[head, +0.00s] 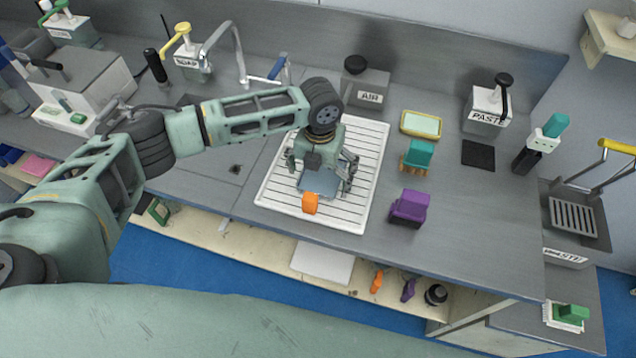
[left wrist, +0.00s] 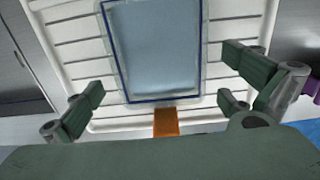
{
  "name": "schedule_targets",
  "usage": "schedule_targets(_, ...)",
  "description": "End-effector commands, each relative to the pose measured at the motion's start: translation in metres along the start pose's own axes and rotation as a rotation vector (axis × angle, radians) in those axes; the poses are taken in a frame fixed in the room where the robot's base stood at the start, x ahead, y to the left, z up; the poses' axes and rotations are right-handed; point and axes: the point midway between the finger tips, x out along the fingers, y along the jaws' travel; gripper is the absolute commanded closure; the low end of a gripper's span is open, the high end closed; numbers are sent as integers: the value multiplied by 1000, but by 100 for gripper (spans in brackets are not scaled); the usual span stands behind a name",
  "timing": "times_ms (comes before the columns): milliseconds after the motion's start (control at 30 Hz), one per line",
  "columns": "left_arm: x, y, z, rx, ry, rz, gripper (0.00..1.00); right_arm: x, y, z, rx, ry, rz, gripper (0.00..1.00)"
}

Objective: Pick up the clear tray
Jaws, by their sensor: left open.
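The clear tray (head: 319,182) lies on a white ribbed drain board (head: 272,190). In the left wrist view the clear tray (left wrist: 160,45) is a see-through rectangle with a dark blue line along its edge, and its far end is cut off by the frame. An orange block (head: 310,203) is at its near edge, also seen in the wrist view (left wrist: 166,122); I cannot tell whether it is attached. My left gripper (head: 324,176) is over the tray, open, with its fingers spread to either side. In the wrist view, nothing is between the fingertips (left wrist: 163,84) except the tray beyond. My right gripper is not in view.
A purple block (head: 409,207) and a teal block (head: 418,155) stand right of the drain board, near a yellow-rimmed dish (head: 421,124). The AIR box (head: 366,87), faucet (head: 236,55) and PASTE dispenser (head: 486,107) stand behind. The front right counter is clear.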

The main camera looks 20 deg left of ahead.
Motion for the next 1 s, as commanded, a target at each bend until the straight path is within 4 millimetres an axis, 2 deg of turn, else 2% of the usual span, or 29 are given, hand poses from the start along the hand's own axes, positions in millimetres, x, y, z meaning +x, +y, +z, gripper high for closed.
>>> schedule_targets(133, 0, 0, 0, 0, 0, 0, 1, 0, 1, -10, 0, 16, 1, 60)
schedule_targets(733, -1, 0, 0, 0, -1, 0, 53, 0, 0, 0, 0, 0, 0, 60)
schedule_targets(1000, -3, 0, 0, 0, -1, -1, 55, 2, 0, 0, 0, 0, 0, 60)
